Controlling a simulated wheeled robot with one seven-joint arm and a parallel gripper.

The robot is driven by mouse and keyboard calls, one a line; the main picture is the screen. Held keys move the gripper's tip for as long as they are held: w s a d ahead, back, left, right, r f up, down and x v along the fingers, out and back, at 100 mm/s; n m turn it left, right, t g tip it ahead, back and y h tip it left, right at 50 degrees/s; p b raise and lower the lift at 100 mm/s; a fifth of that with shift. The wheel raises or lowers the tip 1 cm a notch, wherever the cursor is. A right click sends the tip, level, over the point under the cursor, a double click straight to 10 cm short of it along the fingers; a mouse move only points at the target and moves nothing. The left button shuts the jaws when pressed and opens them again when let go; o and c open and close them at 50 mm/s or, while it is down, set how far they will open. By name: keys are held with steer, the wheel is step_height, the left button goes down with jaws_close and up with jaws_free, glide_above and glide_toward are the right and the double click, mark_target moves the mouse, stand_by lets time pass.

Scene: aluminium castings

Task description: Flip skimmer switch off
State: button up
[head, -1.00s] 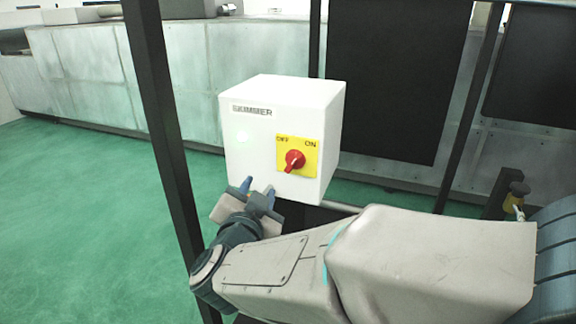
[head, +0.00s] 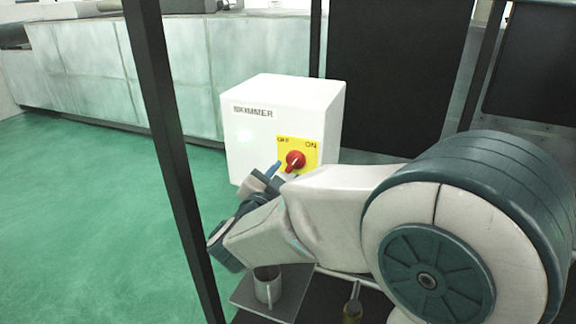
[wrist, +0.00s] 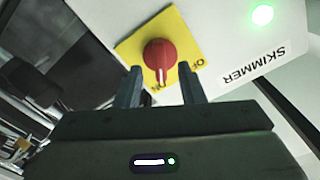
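The white skimmer box (head: 250,145) stands in the middle of the head view, with SKIMMER lettering and a lit green lamp (wrist: 263,15) on its face. A red rotary knob (head: 296,158) sits on a yellow plate (head: 311,150) marked OFF and ON. In the wrist view the red knob (wrist: 158,54) has a white line that points toward the ON lettering. My gripper (head: 275,172) is at the lower left of the knob in the head view. In the wrist view my gripper (wrist: 160,72) is open, its two fingers apart, with the knob showing between and beyond their tips. Contact cannot be told.
A grey mug (head: 267,290) stands on a small shelf (head: 245,296) below my arm, with a dark yellowish bottle (head: 353,308) nearby. A dark upright post (head: 165,130) stands left of the box. Dark panels (head: 390,80) stand behind. Green floor lies open at the left.

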mark_target(294, 162)
steer(key=shift+x, duration=1.5)
jaws_close()
steer(key=shift+n+p, duration=0.4)
steer(key=shift+p, duration=0.05)
steer(key=n+p, duration=0.3)
steer(key=n, duration=0.2)
steer(key=shift+r+n, duration=0.15)
steer(key=shift+n, duration=0.25)
steer(key=n+p, duration=0.3)
steer(key=n, duration=0.2)
steer(key=shift+p, duration=0.4)
steer(key=shift+n, duration=0.3)
